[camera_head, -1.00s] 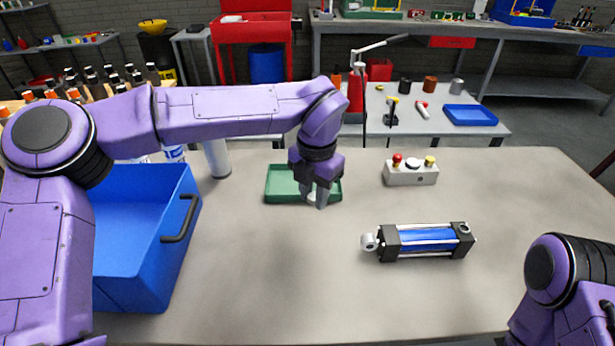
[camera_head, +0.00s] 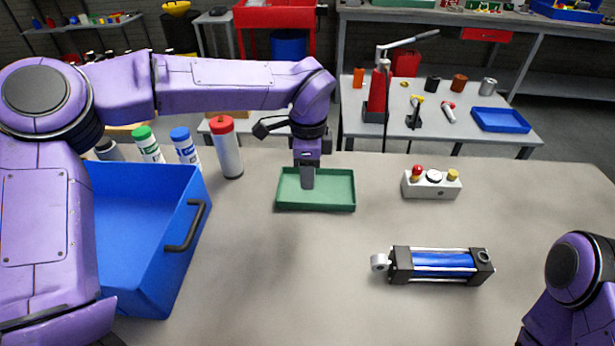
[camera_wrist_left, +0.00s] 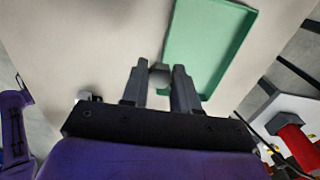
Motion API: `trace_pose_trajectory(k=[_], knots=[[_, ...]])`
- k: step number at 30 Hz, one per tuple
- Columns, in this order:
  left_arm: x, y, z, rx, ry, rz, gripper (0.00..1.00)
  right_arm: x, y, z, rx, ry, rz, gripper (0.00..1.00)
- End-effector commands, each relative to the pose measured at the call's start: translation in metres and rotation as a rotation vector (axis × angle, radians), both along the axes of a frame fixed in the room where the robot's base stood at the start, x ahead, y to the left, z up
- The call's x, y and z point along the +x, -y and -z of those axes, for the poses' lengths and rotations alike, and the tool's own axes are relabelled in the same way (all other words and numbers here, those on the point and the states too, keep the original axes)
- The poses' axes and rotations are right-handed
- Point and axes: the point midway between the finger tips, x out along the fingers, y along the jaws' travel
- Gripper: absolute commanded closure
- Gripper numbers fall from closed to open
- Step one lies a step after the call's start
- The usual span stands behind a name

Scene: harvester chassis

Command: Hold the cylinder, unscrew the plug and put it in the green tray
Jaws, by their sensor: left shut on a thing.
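The cylinder (camera_head: 441,262), with a blue barrel between dark end blocks, lies on the table in front of the button box. The green tray (camera_head: 341,204) lies further back, near the middle of the table. My left gripper (camera_head: 307,181) points down over the tray in the head view. In the left wrist view it is shut on a small grey plug (camera_wrist_left: 160,75) between its fingertips, beside the tray's edge (camera_wrist_left: 226,52). The plug is hidden behind the fingers in the head view. My right arm shows at the lower right, but its gripper is out of view.
A blue bin (camera_head: 150,240) stands at the left. A button box (camera_head: 431,184) stands right of the tray. The table's front middle is clear.

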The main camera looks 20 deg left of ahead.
Motion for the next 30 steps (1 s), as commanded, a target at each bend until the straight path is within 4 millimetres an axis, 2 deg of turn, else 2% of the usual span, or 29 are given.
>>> trace_pose_trajectory(k=[1,3,6,10,14,20,30], knots=[[0.013,-0.006,0.0,0.001,-0.004,-0.005,1.0,0.0,0.0,-0.013,0.0,0.0,0.0,0.23],[0.029,-0.015,0.014,0.002,-0.006,-0.003,1.0,0.0,0.0,-0.02,0.0,0.0,0.0,0.23],[0.046,-0.023,0.038,0.002,-0.005,-0.002,1.0,0.0,0.0,-0.026,0.0,0.0,0.0,0.23],[0.06,-0.029,0.058,0.001,-0.001,-0.001,1.0,0.0,0.0,-0.031,0.0,0.0,0.0,0.23],[0.067,-0.033,0.069,0.001,0.0,-0.001,1.0,0.0,0.0,-0.034,0.0,0.0,0.0,0.23],[0.068,-0.034,0.1,0.002,-0.002,0.0,1.0,0.0,0.0,-0.039,0.0,0.0,0.0,0.23],[0.068,-0.034,0.107,0.0,0.001,-0.001,1.0,0.0,0.0,-0.033,0.0,0.0,0.0,0.23]])
